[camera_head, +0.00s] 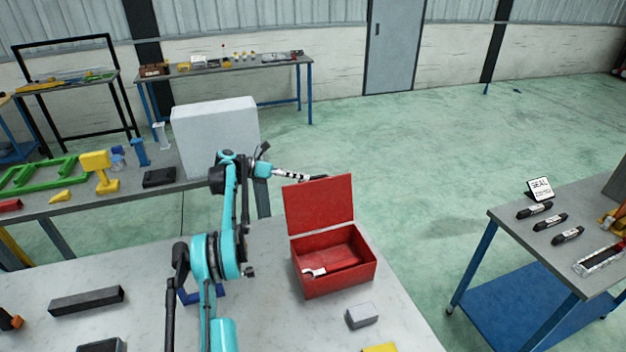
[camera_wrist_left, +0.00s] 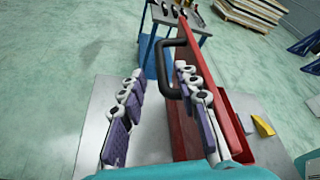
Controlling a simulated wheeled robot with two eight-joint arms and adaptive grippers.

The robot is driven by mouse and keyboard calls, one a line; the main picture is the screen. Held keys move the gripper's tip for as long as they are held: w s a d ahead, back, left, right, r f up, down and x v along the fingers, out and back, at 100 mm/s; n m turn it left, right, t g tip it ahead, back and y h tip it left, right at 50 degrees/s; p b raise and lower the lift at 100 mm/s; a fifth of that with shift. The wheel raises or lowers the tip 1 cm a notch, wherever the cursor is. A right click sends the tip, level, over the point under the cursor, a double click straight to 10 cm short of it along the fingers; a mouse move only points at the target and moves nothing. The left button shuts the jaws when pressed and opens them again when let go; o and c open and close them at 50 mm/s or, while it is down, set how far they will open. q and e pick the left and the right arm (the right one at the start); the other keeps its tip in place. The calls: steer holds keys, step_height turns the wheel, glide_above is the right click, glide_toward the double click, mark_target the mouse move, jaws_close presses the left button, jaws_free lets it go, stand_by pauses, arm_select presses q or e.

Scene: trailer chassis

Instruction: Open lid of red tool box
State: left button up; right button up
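The red tool box (camera_head: 335,280) stands on the light table. Its lid (camera_head: 318,204) is up, standing roughly upright at the box's back edge. A wrench with a pale end (camera_head: 315,272) lies inside. My left gripper (camera_head: 298,177) is behind the lid, its tips partly hidden by it. In the left wrist view, my left gripper (camera_wrist_left: 162,112) is open, with its purple-padded fingers apart. The lid's black handle (camera_wrist_left: 163,75) reaches into the space between the fingers, close to the right one. The lid (camera_wrist_left: 210,75) shows beside the right finger. My right gripper is not in view.
A grey block (camera_head: 361,315) lies in front of the box, and a dark bar (camera_head: 87,300) lies at the left. A large pale block (camera_head: 215,135) stands on a bench behind my left arm. Another table (camera_head: 560,212) stands at the right, across open floor.

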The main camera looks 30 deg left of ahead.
arm_select(q)
steer(key=v, duration=0.7)
steer(key=shift+s+a, duration=0.25)
steer(key=shift+s, duration=0.05)
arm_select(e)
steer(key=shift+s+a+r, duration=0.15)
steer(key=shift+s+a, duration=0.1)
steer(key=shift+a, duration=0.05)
arm_select(q)
steer(key=shift+w+d+r, duration=0.1)
